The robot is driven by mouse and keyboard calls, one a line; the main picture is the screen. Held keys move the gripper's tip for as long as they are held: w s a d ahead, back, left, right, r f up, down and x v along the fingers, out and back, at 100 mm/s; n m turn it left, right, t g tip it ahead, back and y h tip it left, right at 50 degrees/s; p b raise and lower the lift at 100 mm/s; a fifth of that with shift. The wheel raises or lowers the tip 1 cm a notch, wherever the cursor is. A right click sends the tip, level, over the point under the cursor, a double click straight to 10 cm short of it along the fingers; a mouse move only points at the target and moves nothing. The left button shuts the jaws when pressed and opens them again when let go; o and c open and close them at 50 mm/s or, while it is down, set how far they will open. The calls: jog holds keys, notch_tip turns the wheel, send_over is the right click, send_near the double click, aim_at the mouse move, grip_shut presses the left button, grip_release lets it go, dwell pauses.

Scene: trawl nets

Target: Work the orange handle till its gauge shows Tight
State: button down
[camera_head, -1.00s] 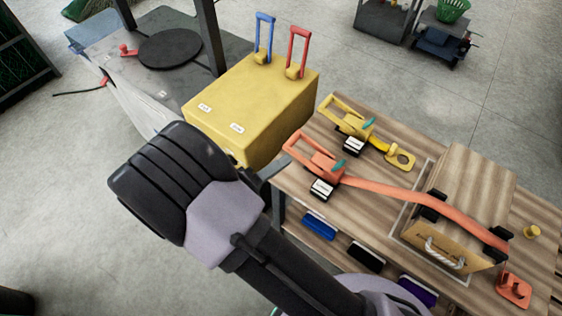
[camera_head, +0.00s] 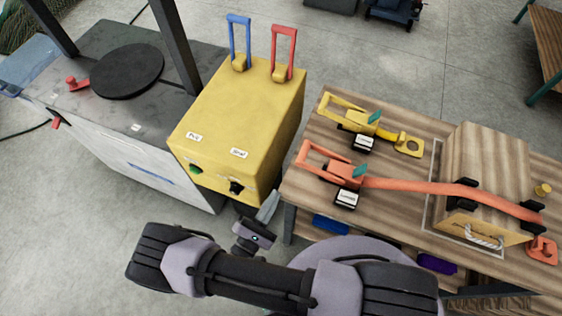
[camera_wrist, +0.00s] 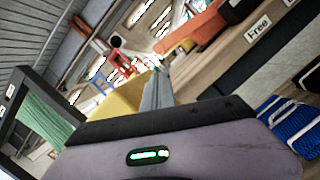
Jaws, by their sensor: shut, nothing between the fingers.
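The orange handle (camera_head: 322,153) is a frame-shaped lever on an orange ratchet on the wooden bench. An orange strap (camera_head: 420,187) runs from it over a wooden crate. Its small white gauge (camera_head: 347,198) is beside the ratchet; the word is too small to read there. In the wrist view a white plate (camera_wrist: 258,28) near a blurred orange part (camera_wrist: 190,27) reads "Free". My gripper (camera_head: 268,206) is shut and empty, low off the bench's left end, between bench and yellow box, apart from the handle. Its grey fingers (camera_wrist: 157,92) show in the wrist view.
A yellow ratchet (camera_head: 350,108) with its own gauge (camera_head: 363,143) sits just behind the orange one. The yellow box (camera_head: 240,120) with blue and red levers stands left of the bench. The wooden crate (camera_head: 490,160) fills the bench's right.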

jog(key=b+x, duration=0.1)
jog(key=x, duration=0.9)
jog(key=shift+d, duration=0.1)
